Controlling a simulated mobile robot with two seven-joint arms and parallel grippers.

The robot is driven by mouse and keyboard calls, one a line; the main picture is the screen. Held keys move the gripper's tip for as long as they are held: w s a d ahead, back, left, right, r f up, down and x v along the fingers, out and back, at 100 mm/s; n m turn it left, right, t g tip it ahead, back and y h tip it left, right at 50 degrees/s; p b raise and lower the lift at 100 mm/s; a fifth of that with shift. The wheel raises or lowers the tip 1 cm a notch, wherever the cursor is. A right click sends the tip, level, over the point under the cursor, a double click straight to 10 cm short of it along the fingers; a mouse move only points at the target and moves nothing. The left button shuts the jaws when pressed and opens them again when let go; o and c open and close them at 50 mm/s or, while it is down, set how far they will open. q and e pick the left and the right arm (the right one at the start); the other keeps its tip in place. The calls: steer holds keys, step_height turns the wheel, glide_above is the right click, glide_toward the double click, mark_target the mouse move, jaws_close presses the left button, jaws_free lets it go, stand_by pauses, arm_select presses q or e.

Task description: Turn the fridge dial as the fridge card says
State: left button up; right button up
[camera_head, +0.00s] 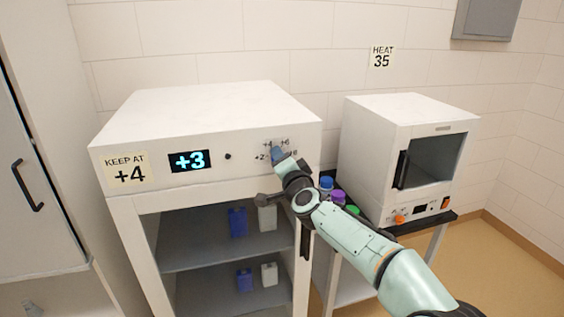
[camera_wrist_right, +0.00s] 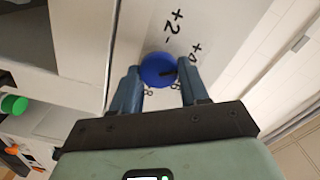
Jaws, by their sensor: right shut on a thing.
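The white fridge (camera_head: 205,120) carries a card (camera_head: 128,171) reading "KEEP AT +4". Its lit display (camera_head: 189,161) reads +3. The blue fridge dial (camera_wrist_right: 158,69) shows in the right wrist view, with a dark pointer mark towards its right side and printed "+2" and "+4" labels near it. My right gripper (camera_head: 277,154) is at the fridge's front panel, shut on the dial with a finger on either side. In the head view the gripper mostly hides the dial and part of its scale. My left gripper is not in view.
Right of the fridge stands a white heater oven (camera_head: 372,150) under a card (camera_head: 381,57) reading "HEAT 35". Bottles with blue, purple and green caps (camera_head: 338,197) stand between them. Blue and white containers (camera_head: 238,222) sit on the open fridge shelves. A cabinet (camera_head: 40,130) stands at left.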

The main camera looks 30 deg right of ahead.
stand_by(0.3)
steer(key=o, duration=1)
steer(key=shift+s, duration=0.1)
steer(key=b+v, duration=0.2)
steer(key=v, duration=1.1)
steer(key=shift+s, duration=0.1)
steer(key=shift+f, duration=0.15)
